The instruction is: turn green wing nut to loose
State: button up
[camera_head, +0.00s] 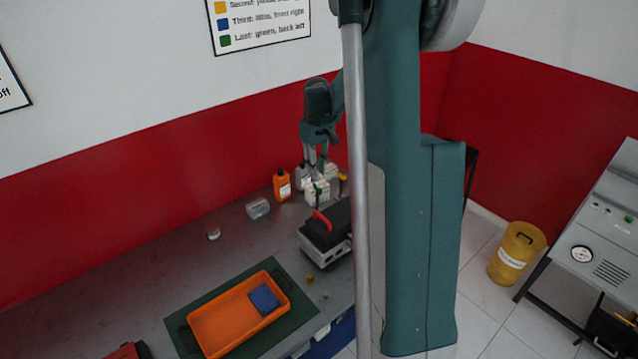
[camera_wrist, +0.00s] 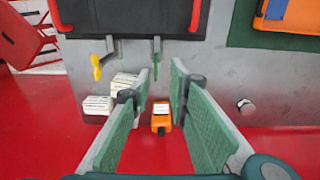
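The green wing nut (camera_wrist: 156,62) shows in the wrist view as a small narrow piece on a grey stem, at the edge of the black-topped engine unit (camera_wrist: 150,18). My gripper (camera_wrist: 159,72) is open, its two green-padded fingers apart. A yellow wing nut (camera_wrist: 98,66) is on a similar stem to the left. In the head view my gripper (camera_head: 317,166) points down behind the engine unit (camera_head: 326,232); the green nut is not clear there.
White boxes (camera_wrist: 97,105) and an orange bottle (camera_wrist: 161,119) stand close by the fingers. A small round white-and-dark piece (camera_wrist: 245,106) lies to the right. An orange tray (camera_head: 215,330) with a blue block sits on a green mat (camera_head: 190,305). Bench between is mostly clear.

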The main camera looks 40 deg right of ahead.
aim_at(319, 188)
jog(key=shift+d+f, duration=0.25)
jog(key=shift+d, duration=0.2)
jog(key=shift+f, duration=0.15)
jog(key=shift+f, duration=3.75)
grip_shut()
